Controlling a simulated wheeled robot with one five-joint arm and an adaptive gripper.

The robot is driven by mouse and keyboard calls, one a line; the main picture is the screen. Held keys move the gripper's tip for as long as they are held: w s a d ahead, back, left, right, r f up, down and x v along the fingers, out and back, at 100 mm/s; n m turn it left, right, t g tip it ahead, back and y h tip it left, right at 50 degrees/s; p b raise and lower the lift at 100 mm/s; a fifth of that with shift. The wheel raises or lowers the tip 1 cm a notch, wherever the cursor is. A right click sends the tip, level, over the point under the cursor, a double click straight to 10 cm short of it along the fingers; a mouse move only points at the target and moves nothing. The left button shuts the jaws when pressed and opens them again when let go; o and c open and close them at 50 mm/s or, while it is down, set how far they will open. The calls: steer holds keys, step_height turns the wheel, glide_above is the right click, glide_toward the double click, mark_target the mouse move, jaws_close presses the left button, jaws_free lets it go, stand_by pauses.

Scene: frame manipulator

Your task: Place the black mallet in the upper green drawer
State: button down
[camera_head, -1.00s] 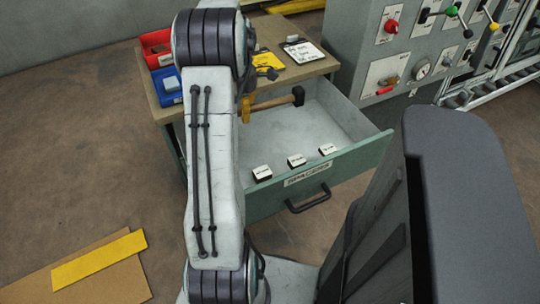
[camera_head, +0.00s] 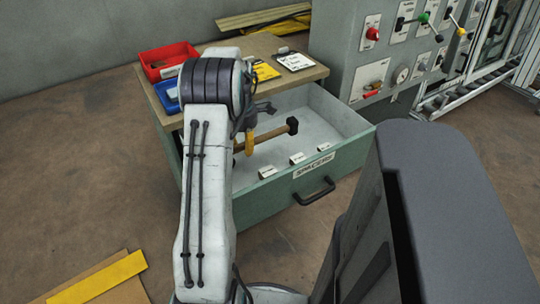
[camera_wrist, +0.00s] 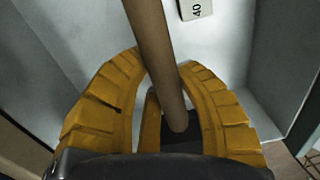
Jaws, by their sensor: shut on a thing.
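The black mallet, with a dark head (camera_head: 292,126) and a wooden handle (camera_head: 270,135), is in my gripper, its head toward the right. My gripper (camera_head: 249,143) has yellow fingers that are shut around the handle. In the wrist view my gripper (camera_wrist: 165,105) has the handle (camera_wrist: 153,50) between its ribbed fingers. The upper green drawer (camera_head: 345,158) is pulled open, and the mallet is over its pale inside. I cannot tell whether the mallet touches the drawer floor. My arm hides the drawer's left part.
Several small labelled blocks (camera_head: 297,158) lie along the drawer's front; one labelled 40 (camera_wrist: 196,9) shows in the wrist view. Red (camera_head: 168,62) and blue (camera_head: 168,95) bins stand on the bench top (camera_head: 218,48) above. A grey control panel (camera_head: 365,45) stands to the right.

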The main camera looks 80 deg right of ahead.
mark_target(247, 173)
steer(key=shift+d+f+b, duration=0.1)
steer(key=shift+f+b, duration=0.65)
steer(key=shift+f, duration=4.15)
steer(key=shift+f, duration=0.15)
steer(key=c, duration=0.9)
jaws_free()
step_height(247, 173, up, 12)
steer(key=shift+p, duration=0.95)
